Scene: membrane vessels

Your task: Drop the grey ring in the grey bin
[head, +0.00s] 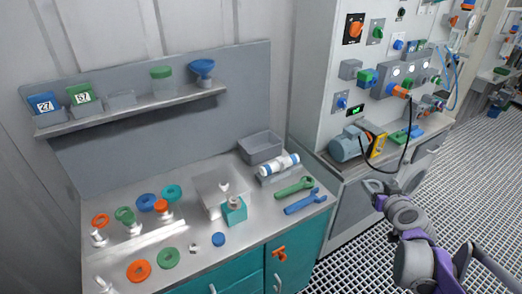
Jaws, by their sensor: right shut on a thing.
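The grey bin (262,148) is an open box at the back right of the workbench, beside a white-and-blue cylinder. My right gripper (374,188) is off the bench's right side, in front of the panel cabinet and well away from the bin. It is shut on a small grey thing that looks like the grey ring; its outline blends with the grey fingers. No other grey ring stands out on the bench. My left gripper is not in view.
The white-and-blue cylinder (279,166), green wrench (294,187) and blue wrench (305,202) lie at the bench's right. Coloured rings, including an orange one (139,271), lie at left. A black cable (408,135) hangs from the panel.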

